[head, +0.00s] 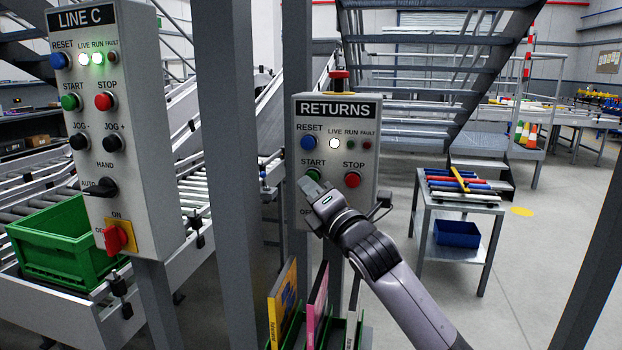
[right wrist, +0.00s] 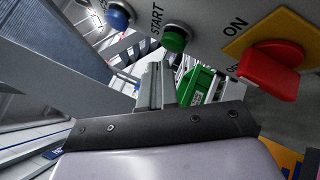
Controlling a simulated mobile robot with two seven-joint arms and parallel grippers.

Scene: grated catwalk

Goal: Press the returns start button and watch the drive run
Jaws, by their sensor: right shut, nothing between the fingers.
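The grey RETURNS panel (head: 336,112) stands on a post in mid view. Its green START button (head: 314,173) is partly hidden by my right gripper (head: 311,188); it also shows in the right wrist view (right wrist: 174,38). Blue RESET (head: 308,142) and red STOP (head: 352,180) are beside it. The LIVE lamp (head: 334,143) is lit white; the RUN lamp (head: 351,144) and FAULT lamp (head: 367,145) look dark. My right gripper is shut and empty, its tips close to START. I cannot tell whether they touch. My left gripper is out of view.
The LINE C panel (head: 111,190) stands at left, with lit lamps. A grey column (head: 228,120) stands between the panels. A red rotary switch (right wrist: 270,65) is near my right gripper. A small table (head: 462,204) stands right.

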